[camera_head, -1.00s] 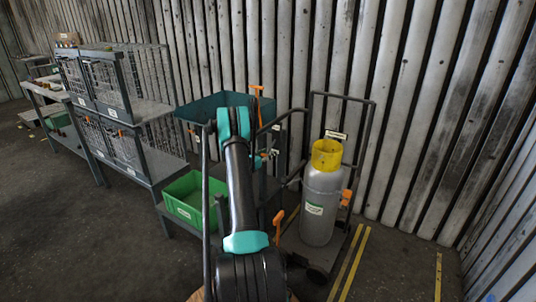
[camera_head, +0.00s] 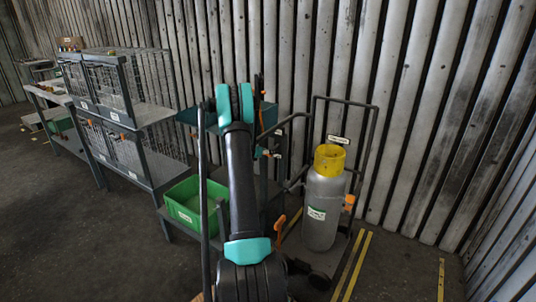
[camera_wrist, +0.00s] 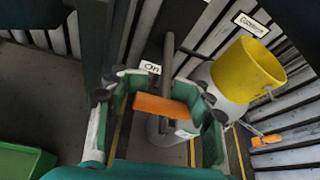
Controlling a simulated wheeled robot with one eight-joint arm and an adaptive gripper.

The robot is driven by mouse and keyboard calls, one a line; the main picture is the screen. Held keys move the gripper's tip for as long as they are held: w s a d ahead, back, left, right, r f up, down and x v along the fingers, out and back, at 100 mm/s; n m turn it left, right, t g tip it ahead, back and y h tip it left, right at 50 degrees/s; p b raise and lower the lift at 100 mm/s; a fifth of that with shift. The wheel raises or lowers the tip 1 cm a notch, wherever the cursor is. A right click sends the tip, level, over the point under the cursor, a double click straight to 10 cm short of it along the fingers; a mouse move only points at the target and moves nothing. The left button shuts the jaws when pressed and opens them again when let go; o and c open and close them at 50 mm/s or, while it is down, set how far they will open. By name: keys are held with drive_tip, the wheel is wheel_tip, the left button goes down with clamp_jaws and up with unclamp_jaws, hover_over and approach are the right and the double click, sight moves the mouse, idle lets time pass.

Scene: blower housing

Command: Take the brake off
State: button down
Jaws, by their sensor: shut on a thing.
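In the wrist view an orange handle (camera_wrist: 165,107) on a grey stem (camera_wrist: 168,60) lies crosswise between the green-and-grey fingers of my gripper (camera_wrist: 160,112). My gripper is shut on this handle. A white label reading "On" (camera_wrist: 152,67) sits beside the stem. I take the orange handle to be the brake lever.
A grey gas cylinder (camera_head: 322,207) with a yellow collar (camera_head: 329,158) stands on a trolley at right. Another orange lever (camera_head: 279,227) is low beside it. A green bin (camera_head: 193,205) and wire-mesh cages (camera_head: 105,85) are at left. Floor at front left is clear.

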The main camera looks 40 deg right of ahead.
drive_tip(key=shift+w+r, duration=0.1)
drive_tip(key=shift+r, duration=0.05)
idle(0.3)
drive_tip(key=shift+c, duration=2.3)
unclamp_jaws()
drive_tip(key=v, duration=1.2)
